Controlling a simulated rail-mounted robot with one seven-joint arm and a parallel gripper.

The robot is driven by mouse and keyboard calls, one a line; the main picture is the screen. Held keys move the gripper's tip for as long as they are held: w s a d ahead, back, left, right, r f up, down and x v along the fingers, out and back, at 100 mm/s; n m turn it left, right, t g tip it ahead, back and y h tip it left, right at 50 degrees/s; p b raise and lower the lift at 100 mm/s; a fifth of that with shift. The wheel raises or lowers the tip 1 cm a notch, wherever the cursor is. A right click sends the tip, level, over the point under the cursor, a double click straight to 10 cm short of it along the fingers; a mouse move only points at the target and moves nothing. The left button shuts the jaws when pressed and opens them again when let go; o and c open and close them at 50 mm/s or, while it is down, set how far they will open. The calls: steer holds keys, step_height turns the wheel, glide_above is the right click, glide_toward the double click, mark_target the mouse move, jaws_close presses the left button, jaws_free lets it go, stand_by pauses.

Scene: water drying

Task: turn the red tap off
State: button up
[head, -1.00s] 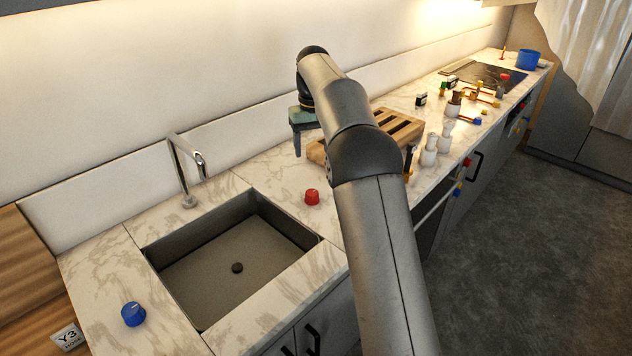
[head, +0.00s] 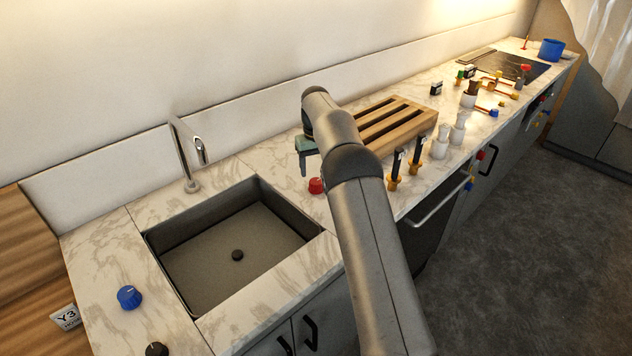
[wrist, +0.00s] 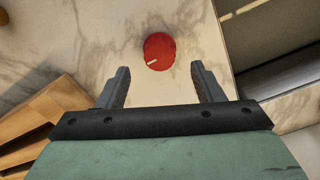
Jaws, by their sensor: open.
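The red tap (head: 315,186) is a round red knob on the marble counter, just right of the sink. In the wrist view the red tap (wrist: 159,51) shows from above with a white mark on its lower left edge. My gripper (wrist: 162,78) is open, its two fingers apart on either side and the knob just beyond the fingertips, roughly centred between them. Nothing is held. In the head view my gripper (head: 304,166) hangs above and slightly left of the knob. The metal faucet (head: 187,155) stands behind the sink; I cannot make out any water.
The sink (head: 238,250) is left of the knob, with a blue knob (head: 129,297) on its far side. A wooden slotted block (head: 400,125), black-handled items and white shakers (head: 440,143) stand to the right. A wooden edge shows at left in the wrist view.

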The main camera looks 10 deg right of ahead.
mark_target(316, 181)
steer(key=shift+f+p, duration=0.55)
steer(key=shift+f, duration=2.5)
steer(key=c, duration=1)
